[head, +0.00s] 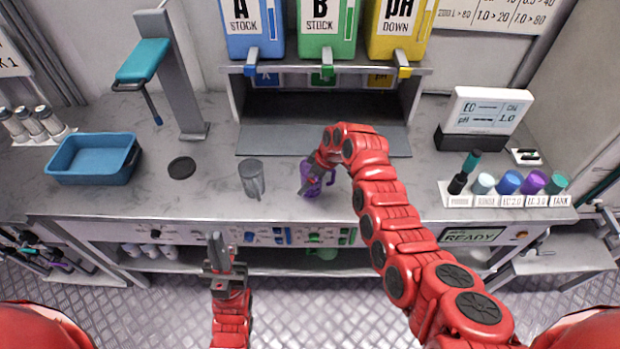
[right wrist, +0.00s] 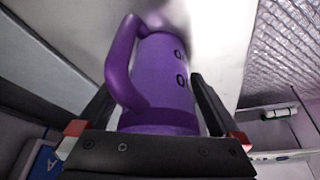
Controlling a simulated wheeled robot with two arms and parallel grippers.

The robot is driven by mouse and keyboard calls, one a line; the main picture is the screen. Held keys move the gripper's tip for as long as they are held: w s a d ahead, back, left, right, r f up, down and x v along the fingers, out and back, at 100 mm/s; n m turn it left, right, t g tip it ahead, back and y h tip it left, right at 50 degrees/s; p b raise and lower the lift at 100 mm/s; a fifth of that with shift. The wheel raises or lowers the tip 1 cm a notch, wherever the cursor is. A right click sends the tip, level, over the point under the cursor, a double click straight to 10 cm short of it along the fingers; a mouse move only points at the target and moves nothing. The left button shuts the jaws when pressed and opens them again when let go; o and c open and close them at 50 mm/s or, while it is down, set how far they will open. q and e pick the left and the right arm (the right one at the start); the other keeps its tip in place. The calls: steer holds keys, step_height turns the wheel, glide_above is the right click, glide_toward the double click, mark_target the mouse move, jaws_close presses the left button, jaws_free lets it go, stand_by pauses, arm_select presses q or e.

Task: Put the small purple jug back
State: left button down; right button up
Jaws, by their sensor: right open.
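The small purple jug (head: 318,188) stands on the grey counter near its front edge, partly hidden by my right gripper (head: 313,177). In the right wrist view the jug (right wrist: 162,85) is between my right gripper's two fingers (right wrist: 155,110), with its handle on the left and dark marks on its side. The right gripper is open around the jug. I cannot tell whether a finger touches it. My left gripper (head: 224,252) is low in front of the counter, pointing up, with nothing seen in it; its jaw opening is unclear.
A grey clear jug (head: 252,178) stands just left of the purple jug. A black disc (head: 182,167) and a blue tray (head: 93,158) are further left. Several coloured-lidded bottles stand in a white rack (head: 478,199) at the right. A shelf with stock tanks (head: 325,28) is behind.

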steer(key=shift+d+r+b, duration=0.25)
steer(key=shift+r+b, duration=0.1)
steer(key=shift+r, duration=0.3)
steer(key=b+v, duration=0.2)
steer(key=v, duration=0.5)
steer(key=shift+s+d+r+b, duration=0.1)
steer(key=shift+d+r+b, duration=0.1)
steer(key=shift+b, duration=0.2)
steer(key=p+v, duration=0.2)
steer(key=v, duration=0.1)
steer(key=shift+s, duration=0.15)
